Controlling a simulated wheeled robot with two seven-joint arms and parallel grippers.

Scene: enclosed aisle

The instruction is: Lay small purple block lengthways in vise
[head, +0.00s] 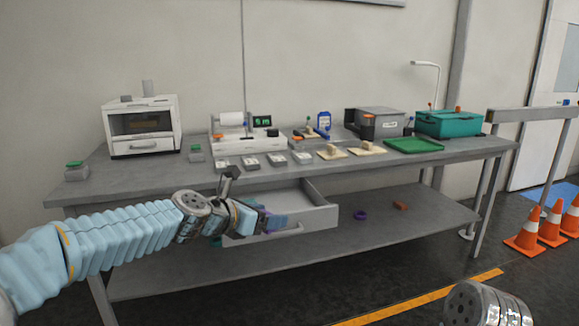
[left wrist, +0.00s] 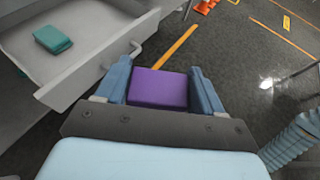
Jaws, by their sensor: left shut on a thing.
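My left gripper (left wrist: 163,88) is shut on the small purple block (left wrist: 158,88). The block sits between the two blue fingers in the left wrist view. In the head view the left gripper (head: 265,217) is in front of the bench by the open drawer, and it mostly hides the block. I cannot make out a vise for certain; a small blue device (head: 323,123) stands toward the back of the bench top. My right gripper is not in view; only a metal part of my right arm shows at the lower right.
The grey drawer (head: 322,213) is pulled out below the bench top (head: 455,151). A teal block (left wrist: 53,39) lies in it. A white oven, several small containers, a green tray (head: 413,146) and a teal toolbox (head: 449,123) stand on the bench. Orange cones (head: 526,232) stand right.

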